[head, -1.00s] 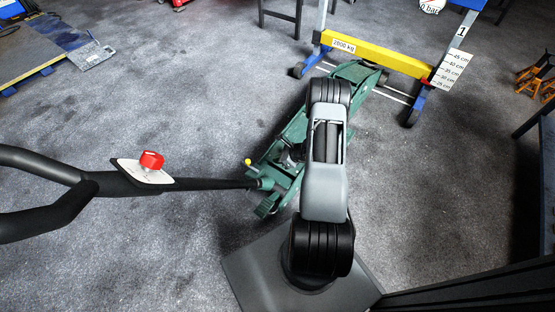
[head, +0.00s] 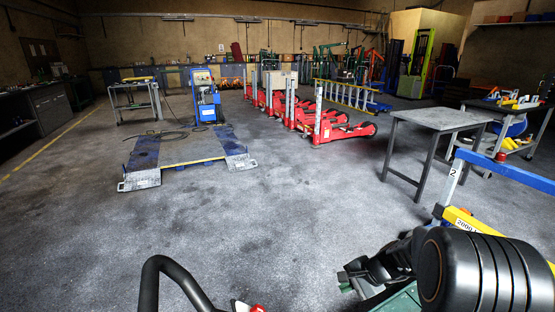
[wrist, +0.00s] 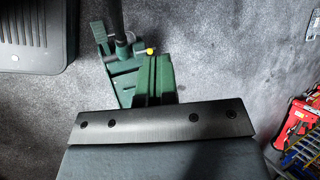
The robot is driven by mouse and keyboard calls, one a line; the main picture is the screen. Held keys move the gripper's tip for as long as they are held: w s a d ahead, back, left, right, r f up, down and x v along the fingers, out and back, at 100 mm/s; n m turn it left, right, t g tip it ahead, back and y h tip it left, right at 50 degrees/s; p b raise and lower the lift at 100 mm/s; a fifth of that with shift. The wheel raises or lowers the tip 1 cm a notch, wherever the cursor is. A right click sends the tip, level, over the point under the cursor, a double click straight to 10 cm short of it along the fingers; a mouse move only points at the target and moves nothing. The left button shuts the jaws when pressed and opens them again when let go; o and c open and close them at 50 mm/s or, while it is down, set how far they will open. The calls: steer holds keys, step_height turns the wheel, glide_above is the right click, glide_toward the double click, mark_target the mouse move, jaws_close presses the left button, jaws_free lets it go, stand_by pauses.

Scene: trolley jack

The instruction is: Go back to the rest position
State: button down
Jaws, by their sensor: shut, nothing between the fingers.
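In the wrist view my gripper (wrist: 164,122) shows as a wide dark bar with screws across the lower middle. It is shut and holds nothing. Beyond it is the green trolley jack (wrist: 126,76), with a yellow knob and the foot of its dark handle (wrist: 117,22). In the head view only a little of the green jack (head: 402,302) shows at the bottom, under my dark arm parts. The black handle grip (head: 165,268) and a red knob (head: 257,308) show at the bottom edge. The rest of the jack is hidden or out of view.
A yellow beam (head: 468,222) on a blue stand is close at the right. A grey table (head: 440,118) stands behind it. Several red jacks (head: 335,130) line the middle back. A low blue platform (head: 185,148) lies at left centre. The floor between is clear.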

steer(key=s+a+r+n+h+p, duration=0.1)
steer(key=s+r+n+p, duration=0.3)
steer(key=r, duration=0.5)
steer(key=s+a+r+n+h+p, duration=0.1)
steer(key=s+r+n+h+p, duration=0.2)
steer(key=r, duration=0.6)
steer(key=s+a+r+n+t+h+p, duration=0.1)
steer(key=s+r+n+h+p, duration=0.1)
steer(key=s+r+n+p, duration=0.3)
steer(key=v, duration=0.5)
steer(key=shift+s+a+p, duration=0.25)
steer(key=shift+s+p, duration=0.05)
steer(key=shift+p, duration=0.1)
